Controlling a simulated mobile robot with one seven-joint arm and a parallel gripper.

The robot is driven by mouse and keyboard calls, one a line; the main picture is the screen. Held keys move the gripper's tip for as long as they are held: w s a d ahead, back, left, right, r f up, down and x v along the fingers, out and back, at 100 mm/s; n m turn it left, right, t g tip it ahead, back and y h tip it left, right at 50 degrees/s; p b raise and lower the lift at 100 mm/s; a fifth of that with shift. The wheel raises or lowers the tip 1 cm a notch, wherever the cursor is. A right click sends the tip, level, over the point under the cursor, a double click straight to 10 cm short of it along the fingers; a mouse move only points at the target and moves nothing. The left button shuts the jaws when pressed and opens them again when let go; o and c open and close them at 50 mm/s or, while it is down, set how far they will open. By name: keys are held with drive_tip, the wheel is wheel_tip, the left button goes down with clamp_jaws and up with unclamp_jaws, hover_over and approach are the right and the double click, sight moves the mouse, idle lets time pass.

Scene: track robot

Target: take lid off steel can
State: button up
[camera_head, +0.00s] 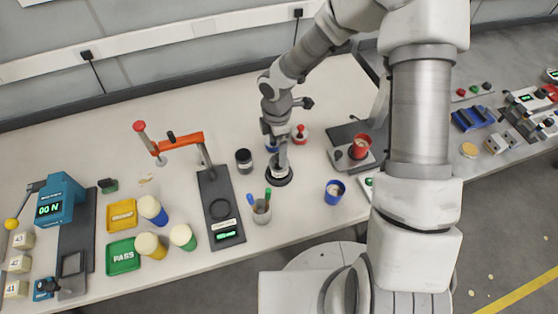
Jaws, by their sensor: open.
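My gripper (281,162) points down at the middle of the table, just behind the pen cup. Directly below it is a small round thing with a pale top and a dark round base (279,177); this may be the steel can, but my gripper covers part of it. The jaws are open; whether the fingers touch it or stand around it is too small to tell. A dark jar with a greyish band (243,160) stands upright to the left of my gripper. I cannot make out a separate lid.
A grey cup with pens (261,212) stands close in front. A dark tester plate (219,208) lies to the left. The back left of the table is clear.

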drive_tip(key=shift+s+d+f, duration=0.1)
drive_tip(key=shift+d+f, duration=0.05)
drive_tip(key=shift+f, duration=2.5)
drive_tip(key=c, duration=1.3)
drive_tip(key=shift+o, duration=0.2)
